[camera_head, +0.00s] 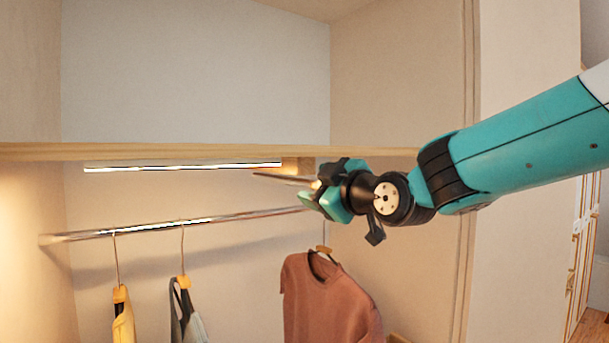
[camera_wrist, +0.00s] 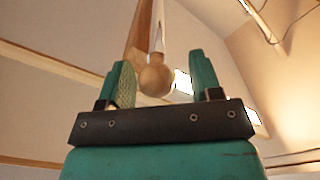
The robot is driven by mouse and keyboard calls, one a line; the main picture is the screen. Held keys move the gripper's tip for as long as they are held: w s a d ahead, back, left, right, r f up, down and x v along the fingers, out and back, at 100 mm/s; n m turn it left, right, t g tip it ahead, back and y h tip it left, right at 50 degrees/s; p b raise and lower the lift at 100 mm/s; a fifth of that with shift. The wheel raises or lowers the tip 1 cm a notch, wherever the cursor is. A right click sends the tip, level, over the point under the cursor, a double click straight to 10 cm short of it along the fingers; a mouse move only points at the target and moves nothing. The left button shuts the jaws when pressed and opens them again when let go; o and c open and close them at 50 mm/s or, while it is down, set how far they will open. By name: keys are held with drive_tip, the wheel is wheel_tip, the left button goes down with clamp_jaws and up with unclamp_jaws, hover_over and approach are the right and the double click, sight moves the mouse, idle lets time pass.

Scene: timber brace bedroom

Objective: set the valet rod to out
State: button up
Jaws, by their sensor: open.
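The valet rod (camera_head: 280,179) shows in the head view as a thin, pale bar under the shelf, running leftward from my gripper. In the wrist view its round wooden knob (camera_wrist: 155,80) sits between my two fingers, with the pale rod (camera_wrist: 158,32) running away behind it. My gripper (camera_head: 317,185) is open around the knob; its fingers also show in the wrist view (camera_wrist: 161,70). A gap shows on the right side of the knob; on the left the finger looks close, and I cannot tell if it touches. My gripper partly hides the knob in the head view.
A wooden shelf (camera_head: 200,152) with a light strip (camera_head: 185,166) runs above. Below is a hanging rail (camera_head: 150,229) with a yellow garment (camera_head: 123,322), a grey garment (camera_head: 190,322) and a rust-coloured shirt (camera_head: 325,305). The wardrobe side wall (camera_head: 400,80) stands behind my arm.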

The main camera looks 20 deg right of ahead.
drive_tip(key=shift+w, duration=0.5)
drive_tip(key=shift+c, duration=0.2)
drive_tip(key=shift+d, duration=0.1)
clamp_jaws()
